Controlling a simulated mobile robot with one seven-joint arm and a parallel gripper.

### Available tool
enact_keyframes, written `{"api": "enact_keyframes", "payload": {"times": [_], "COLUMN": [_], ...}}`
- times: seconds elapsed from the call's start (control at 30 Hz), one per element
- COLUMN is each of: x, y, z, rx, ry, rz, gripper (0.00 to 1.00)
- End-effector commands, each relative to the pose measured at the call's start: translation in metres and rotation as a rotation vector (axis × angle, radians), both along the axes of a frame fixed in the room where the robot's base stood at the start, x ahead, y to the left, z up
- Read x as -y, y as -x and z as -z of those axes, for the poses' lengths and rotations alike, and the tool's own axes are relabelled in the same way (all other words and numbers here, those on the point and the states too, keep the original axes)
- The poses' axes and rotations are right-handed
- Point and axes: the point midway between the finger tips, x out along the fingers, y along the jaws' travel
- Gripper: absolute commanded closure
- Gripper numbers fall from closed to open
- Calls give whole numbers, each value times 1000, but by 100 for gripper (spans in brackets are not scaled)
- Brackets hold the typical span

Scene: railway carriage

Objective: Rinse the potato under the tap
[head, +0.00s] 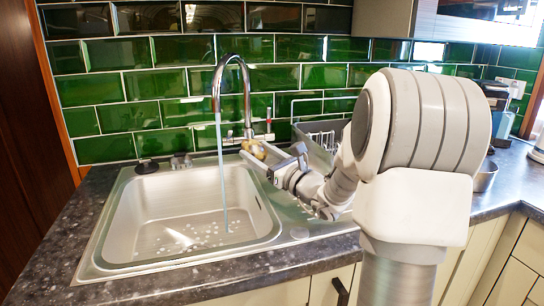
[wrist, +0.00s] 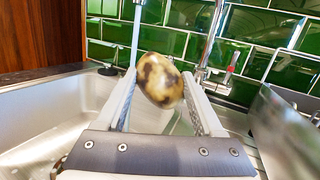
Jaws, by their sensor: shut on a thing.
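The potato (wrist: 160,80) is pale yellow with dark brown patches. My gripper (head: 262,150) is shut on it, and it also shows small in the head view (head: 254,149). My gripper holds it above the right side of the sink (head: 125,215). The curved chrome tap (head: 219,85) is running. A thin stream of water (head: 222,180) falls from its spout into the sink. In the head view the stream falls to the left of the potato, apart from it. In the wrist view the stream (wrist: 136,35) passes just left of the potato.
A dish rack (head: 318,135) stands right of the sink, behind my arm. A black plug (head: 147,166) lies on the sink's back left rim. Green tiles (head: 130,85) rise behind. A metal bowl (head: 485,178) stands on the right counter. The basin's left side is clear.

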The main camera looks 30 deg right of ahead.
Motion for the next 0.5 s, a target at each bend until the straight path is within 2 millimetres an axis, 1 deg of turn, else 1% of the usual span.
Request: {"api": "enact_keyframes", "payload": {"times": [0.1,0.5], "x": [-11,-44], "y": [-11,-46], "z": [0,1], "rx": [2,3], "ry": [1,1], "rz": [-3,-3], "gripper": [91,91]}}
